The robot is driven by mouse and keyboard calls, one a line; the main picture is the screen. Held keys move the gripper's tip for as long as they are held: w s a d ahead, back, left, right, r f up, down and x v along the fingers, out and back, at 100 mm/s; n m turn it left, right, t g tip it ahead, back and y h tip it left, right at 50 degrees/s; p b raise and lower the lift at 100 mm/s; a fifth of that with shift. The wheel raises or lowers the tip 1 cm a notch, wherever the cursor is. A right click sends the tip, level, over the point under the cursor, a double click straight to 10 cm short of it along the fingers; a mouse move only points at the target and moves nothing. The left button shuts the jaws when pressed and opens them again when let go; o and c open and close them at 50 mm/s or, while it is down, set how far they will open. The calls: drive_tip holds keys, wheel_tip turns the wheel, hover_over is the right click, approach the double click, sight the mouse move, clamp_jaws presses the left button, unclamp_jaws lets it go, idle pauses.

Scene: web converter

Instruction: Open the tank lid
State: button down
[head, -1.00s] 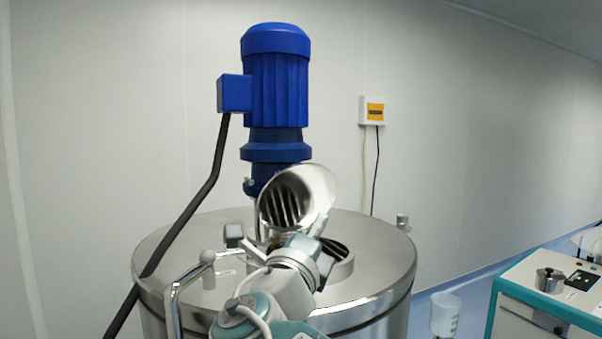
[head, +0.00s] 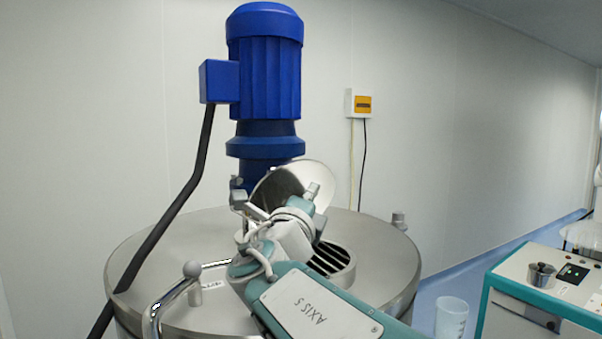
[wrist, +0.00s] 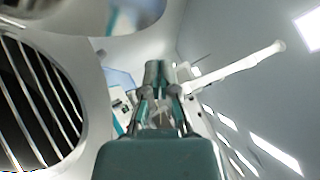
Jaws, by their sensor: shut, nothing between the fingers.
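The round metal tank lid (head: 304,185) stands raised and tilted back behind the tank's round opening, its shiny inner face towards me. The opening (head: 335,262) shows a grate of metal bars, partly covered by my arm. The grate (wrist: 38,95) also fills the left of the wrist view. My gripper (wrist: 157,72) is shut and empty in the wrist view, beside the opening. In the head view my arm's wrist is in front of the lid and hides its lower part. I cannot tell whether the gripper touches the lid.
A blue motor (head: 264,80) with a black cable (head: 180,200) rises behind the opening. A bent metal handle (head: 165,300) stands at the tank top's front left. A clear beaker (head: 451,317) and a teal-edged bench (head: 540,290) are at the right.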

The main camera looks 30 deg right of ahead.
sight(309, 164)
drive_tip(key=w, duration=0.1)
drive_tip(key=w+d+r, duration=0.1)
drive_tip(key=w, duration=0.1)
drive_tip(key=w+r, duration=0.1)
drive_tip(key=shift+w+d, duration=0.3)
drive_tip(key=shift+d, duration=0.1)
drive_tip(key=shift+w+r, duration=0.35)
drive_tip(key=shift+w, duration=0.15)
drive_tip(key=shift+w, duration=0.1)
